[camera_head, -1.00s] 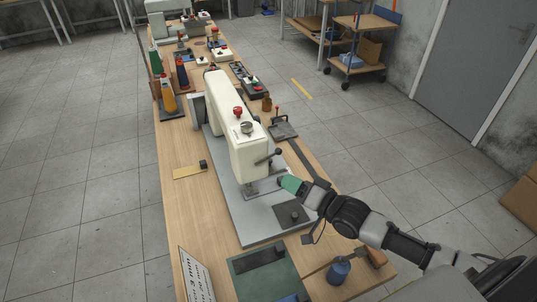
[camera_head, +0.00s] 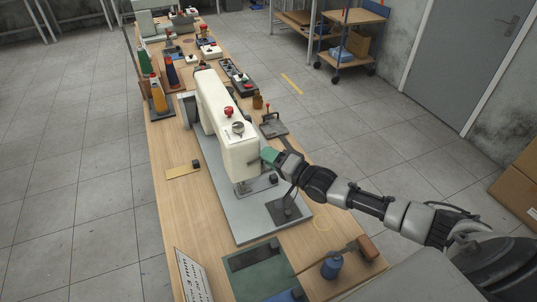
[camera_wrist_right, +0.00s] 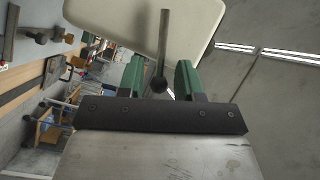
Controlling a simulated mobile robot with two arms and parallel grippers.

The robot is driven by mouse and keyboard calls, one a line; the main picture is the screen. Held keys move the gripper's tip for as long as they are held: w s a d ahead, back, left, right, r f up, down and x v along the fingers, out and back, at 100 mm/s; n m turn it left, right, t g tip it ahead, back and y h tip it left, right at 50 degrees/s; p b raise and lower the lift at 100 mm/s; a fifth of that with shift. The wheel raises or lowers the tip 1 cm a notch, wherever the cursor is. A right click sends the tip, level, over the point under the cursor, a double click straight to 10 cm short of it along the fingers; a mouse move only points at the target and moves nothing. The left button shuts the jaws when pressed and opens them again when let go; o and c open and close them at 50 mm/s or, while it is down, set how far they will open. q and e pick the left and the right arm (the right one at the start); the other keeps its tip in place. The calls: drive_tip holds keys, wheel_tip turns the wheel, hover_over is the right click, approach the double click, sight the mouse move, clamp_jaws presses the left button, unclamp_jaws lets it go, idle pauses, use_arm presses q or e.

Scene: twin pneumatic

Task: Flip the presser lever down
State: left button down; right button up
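The cream-white presser machine (camera_head: 222,115) stands on a grey base plate (camera_head: 232,205) on the long bench. My right gripper (camera_wrist_right: 160,78) is open, with one green finger on each side of the lever's knob end and visible gaps between. In the head view my right gripper (camera_head: 268,155) is at the head's right side and hides most of the lever. My left gripper is not in view.

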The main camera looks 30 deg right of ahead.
drive_tip(key=shift+w+a, duration=0.15)
drive_tip(key=shift+w, duration=0.2)
clamp_jaws()
wheel_tip(320, 180, down, 2)
drive_tip(key=m+t+b, duration=0.2)
drive_tip(key=m+b, duration=0.2)
drive_tip(key=b, duration=0.3)
drive_tip(key=shift+f, duration=0.15)
unclamp_jaws()
